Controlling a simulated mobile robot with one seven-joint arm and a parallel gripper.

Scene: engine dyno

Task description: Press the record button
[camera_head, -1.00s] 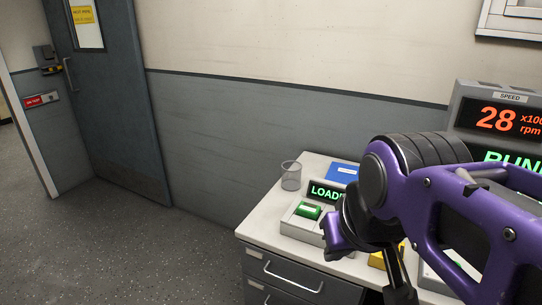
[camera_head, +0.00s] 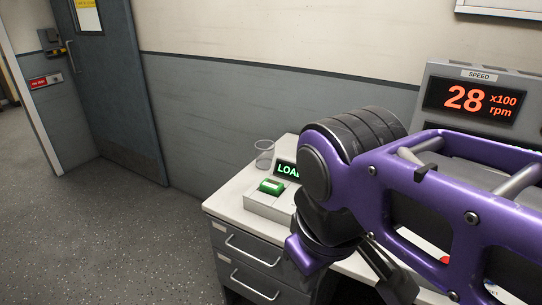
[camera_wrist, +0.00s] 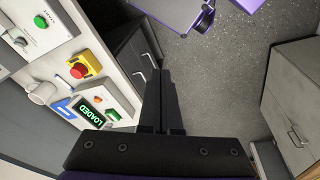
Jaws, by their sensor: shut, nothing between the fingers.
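A grey button box with a green button (camera_head: 271,186) stands on the desk beside a display reading "LOADED", partly hidden by my arm. In the wrist view, the "LOADED" display (camera_wrist: 91,112) has a small green button (camera_wrist: 113,115) next to it. Another green button (camera_wrist: 41,21) is on a panel at the top left. No label reading "record" can be made out. My gripper (camera_wrist: 162,72) is shut and empty, over the desk's drawer front and floor side in the wrist view, apart from the buttons.
A red mushroom button on a yellow base (camera_wrist: 88,62) sits on the desk between the panels. A clear cup (camera_head: 264,154) stands at the desk's back corner. Open floor (camera_head: 110,235) lies left of the desk; a grey cabinet (camera_wrist: 295,95) shows in the wrist view.

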